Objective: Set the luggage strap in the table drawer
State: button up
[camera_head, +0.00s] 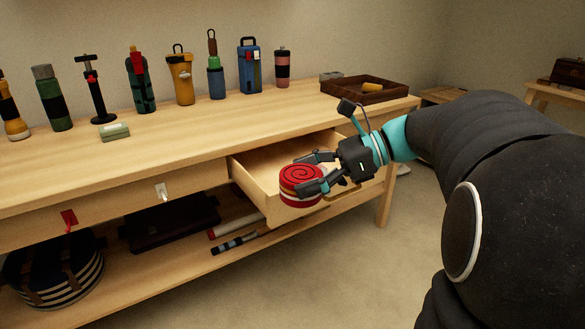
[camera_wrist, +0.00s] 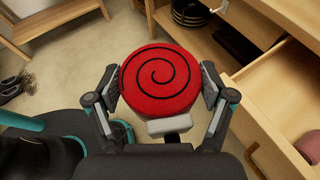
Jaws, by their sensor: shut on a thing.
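The luggage strap (camera_head: 301,178) is a red roll with a dark spiral on top. It also fills the middle of the wrist view (camera_wrist: 160,80). My gripper (camera_head: 312,174) is shut on its sides and holds it level, spiral up. In the head view it overlaps the front edge of the open table drawer (camera_head: 252,187). In the wrist view the drawer (camera_wrist: 278,88) is at the right, apart from the strap, with floor below the strap. Most of the drawer's inside shows bare; my gripper hides part of it.
Several bottles and a black hand pump (camera_head: 95,90) stand along the back of the table (camera_head: 190,128). A brown tray (camera_head: 372,93) is at its right end.

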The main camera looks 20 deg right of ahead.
aim_at(274, 186)
jog(key=i, duration=1)
